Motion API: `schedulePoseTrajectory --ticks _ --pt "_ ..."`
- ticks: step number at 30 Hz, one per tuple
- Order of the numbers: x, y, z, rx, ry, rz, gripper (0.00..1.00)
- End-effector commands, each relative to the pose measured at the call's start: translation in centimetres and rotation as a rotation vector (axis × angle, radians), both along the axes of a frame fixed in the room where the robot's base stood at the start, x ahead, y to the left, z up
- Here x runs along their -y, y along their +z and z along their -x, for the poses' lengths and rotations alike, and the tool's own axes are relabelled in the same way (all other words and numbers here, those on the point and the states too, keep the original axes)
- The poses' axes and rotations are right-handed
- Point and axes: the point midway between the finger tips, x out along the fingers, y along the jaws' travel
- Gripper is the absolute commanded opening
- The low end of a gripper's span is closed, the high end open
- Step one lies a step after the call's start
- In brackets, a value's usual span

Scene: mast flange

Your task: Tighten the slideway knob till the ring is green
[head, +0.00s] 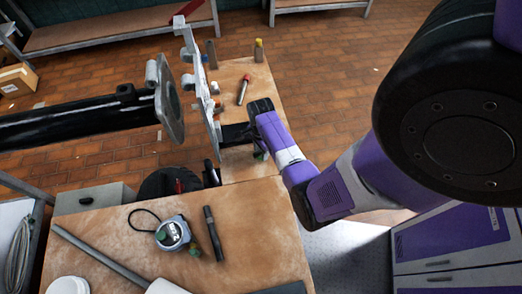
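My gripper (233,134) reaches in from the right. Its dark fingers are at the lower right edge of an upright grey metal plate (203,88). I cannot tell whether they touch it, or whether they are open or shut. The plate stands just right of a round grey flange (170,103) on the end of a thick black mast (75,122), with a gap between the two. Small fittings show along the plate's right side. I cannot make out the slideway knob or a coloured ring; the plate's edge and my gripper may hide them.
A near wooden bench (262,225) holds a tape measure (172,233), a black rod (214,233) and a grey tube (100,258). A farther bench top (240,72) holds a red-handled tool (244,90). A grey box (95,197) stands left. Purple cabinets (450,240) stand right.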

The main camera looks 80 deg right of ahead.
Motion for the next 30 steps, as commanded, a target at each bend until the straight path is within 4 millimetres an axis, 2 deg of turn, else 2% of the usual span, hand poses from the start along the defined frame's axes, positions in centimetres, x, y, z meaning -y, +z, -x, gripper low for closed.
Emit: schedulePoseTrajectory --ticks 8,22,30 --pt "0.0 0.4 0.0 0.000 0.002 0.000 0.36" --pt "0.0 4.8 0.0 0.001 0.003 0.001 0.36" --pt "0.0 5.0 0.0 0.001 0.003 -0.001 0.36"
